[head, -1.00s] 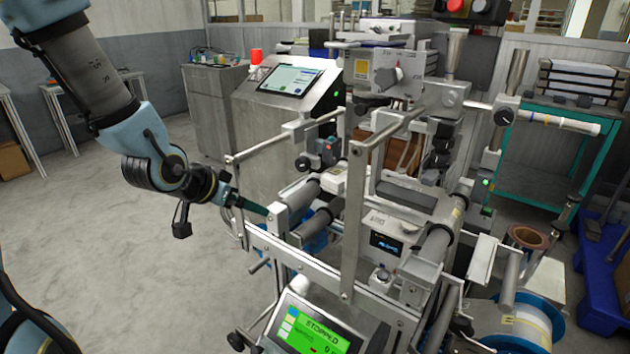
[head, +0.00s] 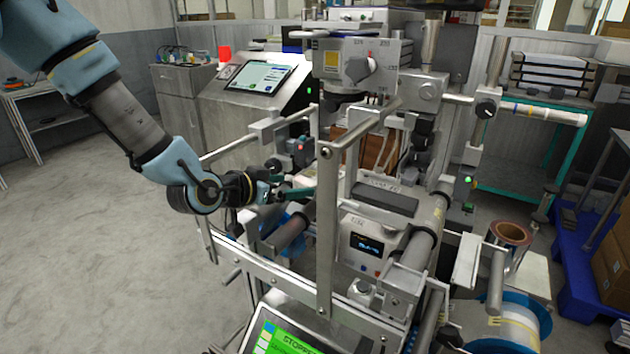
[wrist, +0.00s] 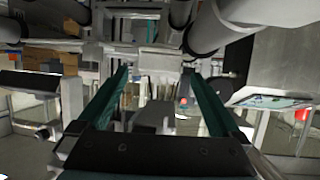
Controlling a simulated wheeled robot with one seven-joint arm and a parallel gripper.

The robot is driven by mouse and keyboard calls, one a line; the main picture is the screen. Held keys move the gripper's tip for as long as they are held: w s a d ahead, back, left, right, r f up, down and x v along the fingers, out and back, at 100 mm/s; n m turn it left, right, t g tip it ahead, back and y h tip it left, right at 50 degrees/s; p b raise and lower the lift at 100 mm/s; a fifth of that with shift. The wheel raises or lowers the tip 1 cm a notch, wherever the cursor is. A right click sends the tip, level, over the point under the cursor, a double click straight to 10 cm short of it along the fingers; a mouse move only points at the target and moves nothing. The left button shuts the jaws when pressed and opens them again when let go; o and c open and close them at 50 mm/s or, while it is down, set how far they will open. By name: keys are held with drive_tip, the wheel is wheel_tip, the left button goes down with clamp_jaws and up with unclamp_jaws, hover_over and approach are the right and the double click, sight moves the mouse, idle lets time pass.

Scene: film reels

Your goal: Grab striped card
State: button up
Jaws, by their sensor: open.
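I cannot make out a striped card in either view. My gripper (head: 294,188) reaches in from the left, inside the metal frame of the machine (head: 325,240). In the wrist view its two dark green fingers (wrist: 156,72) are spread apart, with nothing held between them. Beyond the fingertips are metal bars, and a small pale block (wrist: 159,60) shows between them. The parts below the gripper are partly hidden in the head view.
Upright posts and rails of the frame stand close around my gripper. Rollers (head: 290,232) lie below it, and large cylinders (wrist: 222,22) show close by in the wrist view. A console with a screen (head: 258,78) stands behind. The floor at left is clear.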

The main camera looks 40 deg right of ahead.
sight(302, 185)
drive_tip(key=shift+x, duration=1.5)
drive_tip(key=c, duration=1.2)
drive_tip(key=shift+c, duration=0.6)
drive_tip(key=shift+r, duration=0.2)
